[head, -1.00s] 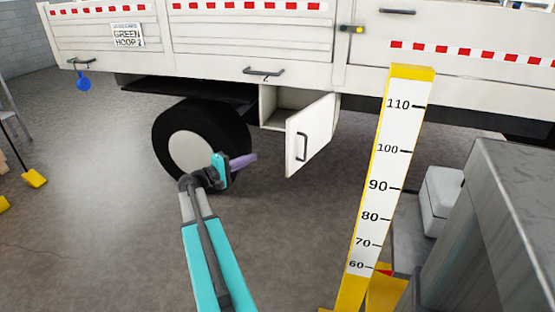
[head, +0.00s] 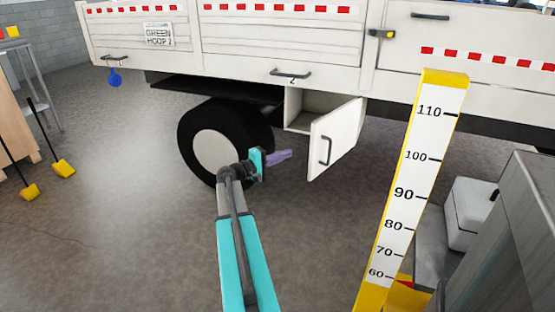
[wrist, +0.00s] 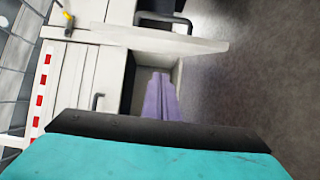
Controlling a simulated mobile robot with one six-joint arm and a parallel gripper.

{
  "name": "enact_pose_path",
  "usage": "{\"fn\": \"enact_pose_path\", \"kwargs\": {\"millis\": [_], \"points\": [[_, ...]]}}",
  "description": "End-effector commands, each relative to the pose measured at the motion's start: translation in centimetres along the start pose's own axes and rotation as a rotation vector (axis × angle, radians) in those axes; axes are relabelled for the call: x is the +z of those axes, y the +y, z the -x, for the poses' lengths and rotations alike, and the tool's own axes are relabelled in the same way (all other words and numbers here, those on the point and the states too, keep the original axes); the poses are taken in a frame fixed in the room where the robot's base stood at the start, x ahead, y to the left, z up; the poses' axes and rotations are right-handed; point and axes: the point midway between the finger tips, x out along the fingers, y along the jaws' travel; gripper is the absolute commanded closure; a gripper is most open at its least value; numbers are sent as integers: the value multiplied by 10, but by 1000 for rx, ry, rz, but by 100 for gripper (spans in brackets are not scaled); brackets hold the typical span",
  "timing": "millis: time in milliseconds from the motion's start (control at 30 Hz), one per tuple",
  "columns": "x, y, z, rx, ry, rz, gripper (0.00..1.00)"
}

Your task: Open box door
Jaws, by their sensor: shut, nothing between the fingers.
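The box (head: 298,112) hangs under the truck bed, and its white door (head: 334,141) stands swung wide open. The dark interior shows at the left of the door. The door carries a dark handle (head: 325,150). My gripper (head: 288,154) is shut and empty, a little left of the door and in front of the wheel. In the wrist view the purple fingers (wrist: 161,92) lie together and point toward the box opening, with the door's edge (wrist: 150,38) beyond them. I cannot tell whether the fingers touch the door.
The truck wheel (head: 222,140) is behind my gripper. A yellow-edged measuring post (head: 419,180) stands to the right, with a grey cabinet (head: 515,225) beyond it. A blue tag (head: 114,77) hangs from the truck at left. Open floor lies at left and centre.

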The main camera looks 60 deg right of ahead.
Motion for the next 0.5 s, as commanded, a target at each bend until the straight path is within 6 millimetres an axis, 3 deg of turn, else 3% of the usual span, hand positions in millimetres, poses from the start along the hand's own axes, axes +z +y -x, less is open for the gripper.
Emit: {"fn": "enact_pose_path", "kwargs": {"millis": [300,500], "points": [[0,0,-38,1,-2,0,100],[9,0,-47,0,-1,0,100]]}}
